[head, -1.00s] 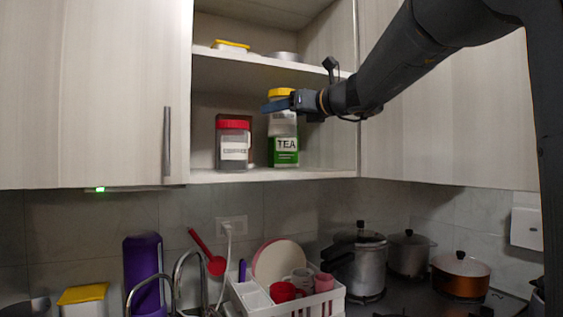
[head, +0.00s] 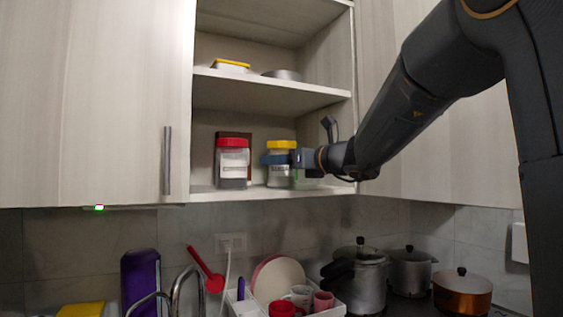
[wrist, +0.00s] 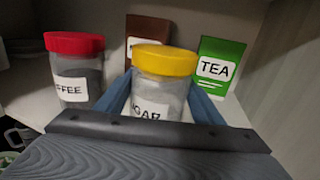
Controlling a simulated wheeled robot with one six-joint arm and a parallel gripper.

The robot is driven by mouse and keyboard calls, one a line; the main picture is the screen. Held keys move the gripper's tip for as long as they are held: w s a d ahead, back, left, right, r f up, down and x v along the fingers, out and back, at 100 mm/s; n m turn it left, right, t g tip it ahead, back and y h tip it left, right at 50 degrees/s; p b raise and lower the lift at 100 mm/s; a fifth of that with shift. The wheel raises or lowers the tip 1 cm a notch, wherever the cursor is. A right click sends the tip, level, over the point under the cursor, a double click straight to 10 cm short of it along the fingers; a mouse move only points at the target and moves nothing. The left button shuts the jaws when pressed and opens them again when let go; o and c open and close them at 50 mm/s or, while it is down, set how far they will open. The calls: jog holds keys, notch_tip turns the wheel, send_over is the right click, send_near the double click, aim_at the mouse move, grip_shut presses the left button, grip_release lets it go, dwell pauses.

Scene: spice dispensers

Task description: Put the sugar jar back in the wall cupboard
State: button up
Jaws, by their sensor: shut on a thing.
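The sugar jar (head: 281,178) is clear with a yellow lid and stands upright at the lower shelf of the open wall cupboard (head: 270,93). In the wrist view the jar (wrist: 164,85) is between the blue fingers of my gripper (wrist: 160,100), its label partly hidden and ending in "GAR". My gripper (head: 277,159) also shows in the head view, shut around the jar below its lid. I cannot tell whether the jar's base touches the shelf.
A red-lidded coffee jar (head: 232,165) stands just left of the sugar jar. A green tea packet (wrist: 215,68) and a brown packet (wrist: 146,35) stand behind. A yellow-lidded box (head: 231,66) and a metal dish (head: 282,75) sit on the upper shelf.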

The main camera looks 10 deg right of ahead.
jog(key=o, duration=1.7)
jog(key=shift+f, duration=0.1)
jog(key=shift+r, duration=0.2)
jog(key=b+v, duration=0.2)
jog(key=v, duration=1)
jog(key=shift+f+b, duration=0.1)
jog(key=shift+b, duration=0.2)
jog(key=shift+s, duration=0.1)
